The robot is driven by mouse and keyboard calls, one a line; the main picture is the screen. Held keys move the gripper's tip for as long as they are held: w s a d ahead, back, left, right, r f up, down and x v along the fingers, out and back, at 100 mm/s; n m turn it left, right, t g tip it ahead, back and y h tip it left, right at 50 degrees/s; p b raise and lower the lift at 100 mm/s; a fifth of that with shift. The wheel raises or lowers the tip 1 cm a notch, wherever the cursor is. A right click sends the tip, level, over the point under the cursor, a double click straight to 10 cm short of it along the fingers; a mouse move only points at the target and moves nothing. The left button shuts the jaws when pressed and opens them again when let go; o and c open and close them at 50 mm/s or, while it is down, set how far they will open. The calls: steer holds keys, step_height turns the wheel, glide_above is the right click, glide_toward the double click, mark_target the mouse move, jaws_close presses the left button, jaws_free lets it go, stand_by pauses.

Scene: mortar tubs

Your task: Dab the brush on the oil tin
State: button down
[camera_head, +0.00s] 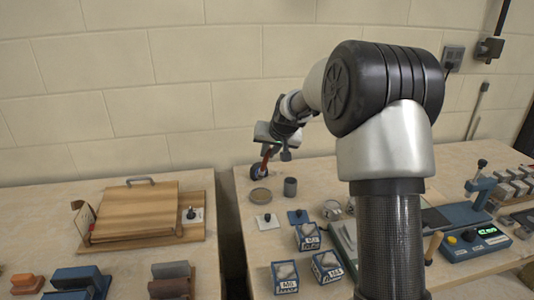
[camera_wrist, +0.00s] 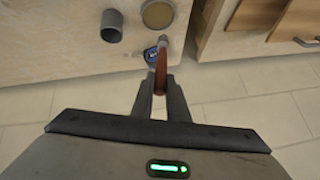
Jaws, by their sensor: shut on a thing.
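My gripper (camera_head: 270,146) is shut on the brush (camera_head: 265,160), whose reddish-brown handle (camera_wrist: 161,68) stands between the fingers in the wrist view. I cannot tell the brush's exact height above the table.
A grey cup (camera_head: 290,187) stands right of the tin. A wooden board stack (camera_head: 135,208) is on the left table, across a gap. The block wall (camera_head: 150,90) is close behind.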

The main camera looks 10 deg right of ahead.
steer(key=shift+f+b, duration=1.75)
steer(key=shift+f, duration=1.2)
steer(key=shift+f+b, duration=0.6)
steer(key=shift+f, duration=0.05)
steer(key=shift+r+p, duration=2.1)
steer(key=shift+r, duration=1.45)
